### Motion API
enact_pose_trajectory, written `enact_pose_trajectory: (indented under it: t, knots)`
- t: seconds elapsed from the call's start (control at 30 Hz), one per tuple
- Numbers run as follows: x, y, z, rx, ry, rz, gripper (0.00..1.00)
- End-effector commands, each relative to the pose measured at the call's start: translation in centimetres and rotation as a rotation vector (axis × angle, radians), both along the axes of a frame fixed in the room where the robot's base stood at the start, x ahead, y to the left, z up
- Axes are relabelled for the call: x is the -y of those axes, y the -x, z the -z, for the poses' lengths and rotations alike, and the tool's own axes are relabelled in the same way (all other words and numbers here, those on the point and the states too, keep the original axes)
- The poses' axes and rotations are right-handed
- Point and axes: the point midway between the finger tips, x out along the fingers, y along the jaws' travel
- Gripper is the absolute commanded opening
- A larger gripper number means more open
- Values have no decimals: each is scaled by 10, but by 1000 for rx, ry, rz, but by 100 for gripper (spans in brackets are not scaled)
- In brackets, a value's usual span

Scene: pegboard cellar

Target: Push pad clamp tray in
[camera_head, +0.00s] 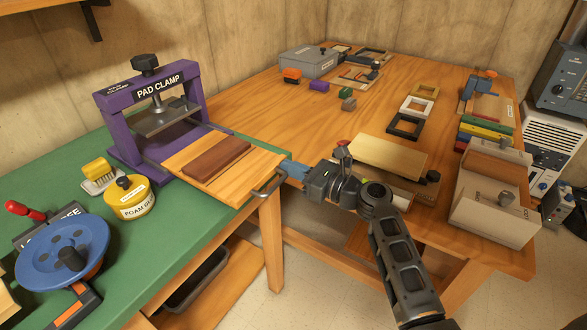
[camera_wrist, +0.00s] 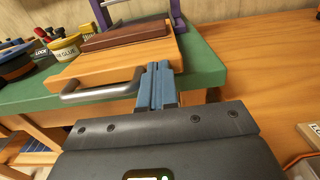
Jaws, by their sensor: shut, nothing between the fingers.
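The pad clamp (camera_head: 152,112) is a purple frame with a black knob, standing on the green bench top. Its wooden tray (camera_head: 238,186) sticks out toward the front right, with a brown pad (camera_head: 217,158) on it and a grey metal handle (camera_head: 267,186) on its front edge. In the wrist view, the tray (camera_wrist: 115,68) is ahead and to the left, with its handle (camera_wrist: 100,88) left of my fingers. My gripper (camera_head: 289,170) is shut, its blue fingers (camera_wrist: 158,68) side by side and empty, at the tray's front right corner. I cannot tell whether they touch it.
The wooden table (camera_head: 330,120) at right holds frames, boxes and a press.

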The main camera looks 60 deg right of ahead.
Motion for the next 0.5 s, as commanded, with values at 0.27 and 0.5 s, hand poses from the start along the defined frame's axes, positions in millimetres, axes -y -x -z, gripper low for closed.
enact_pose_trajectory:
  t: [0.27,0.5]
  knots:
    - [-3,-55,-1,1,0,-5,0]
    - [-3,-85,0,0,0,-2,0]
